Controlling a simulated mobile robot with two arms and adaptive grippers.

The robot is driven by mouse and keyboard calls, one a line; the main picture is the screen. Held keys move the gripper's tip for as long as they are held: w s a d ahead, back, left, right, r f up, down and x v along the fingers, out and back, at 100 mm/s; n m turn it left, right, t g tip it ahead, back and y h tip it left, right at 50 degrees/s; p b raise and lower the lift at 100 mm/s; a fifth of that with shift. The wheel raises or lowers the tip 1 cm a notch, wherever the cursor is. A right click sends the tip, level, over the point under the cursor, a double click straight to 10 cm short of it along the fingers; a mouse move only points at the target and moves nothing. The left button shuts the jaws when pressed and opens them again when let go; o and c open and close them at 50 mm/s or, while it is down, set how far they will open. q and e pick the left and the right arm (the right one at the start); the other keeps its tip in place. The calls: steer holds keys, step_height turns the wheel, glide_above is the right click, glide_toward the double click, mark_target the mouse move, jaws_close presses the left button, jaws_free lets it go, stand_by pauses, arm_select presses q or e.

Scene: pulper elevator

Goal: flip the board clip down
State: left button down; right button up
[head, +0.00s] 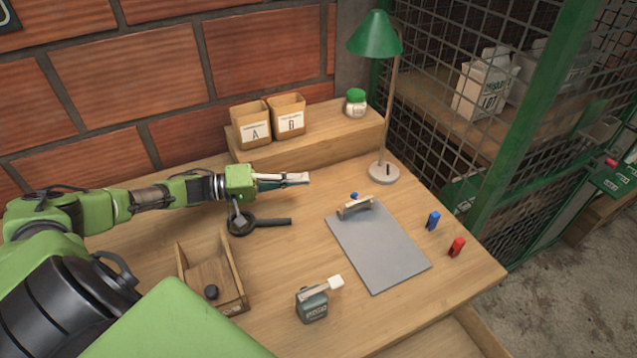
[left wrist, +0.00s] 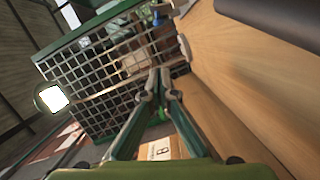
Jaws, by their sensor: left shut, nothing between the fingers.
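The grey clipboard (head: 382,255) lies on the table right of centre. My right gripper is not in view.
A green lamp (head: 384,172) stands behind the clipboard. A magnifier (head: 242,222) lies below my left gripper. A wooden tray (head: 237,288) and a small grey box (head: 312,305) are in front. Blue (head: 433,220) and red (head: 457,247) pieces stand right of the board.

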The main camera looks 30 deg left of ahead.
mark_target(355, 201)
arm_select(q)
steer(key=p+x, duration=0.1)
steer(key=x, duration=0.8)
steer(key=shift+r, duration=0.15)
steer(key=d, duration=0.1)
steer(key=s+d+f+p, duration=0.1)
steer(key=shift+s+d+f+p, duration=0.15)
steer(key=shift+s+d+p, duration=0.05)
steer(key=shift+d+p, duration=0.15)
steer(key=shift+s+d+f, duration=0.1)
steer(key=shift+s+d, duration=0.15)
steer(key=shift+d, duration=0.05)
steer(key=shift+f, duration=0.1)
steer(key=shift+d+m+p, duration=0.15)
steer(key=shift+m+p, duration=0.15)
steer(key=shift+p, duration=0.15)
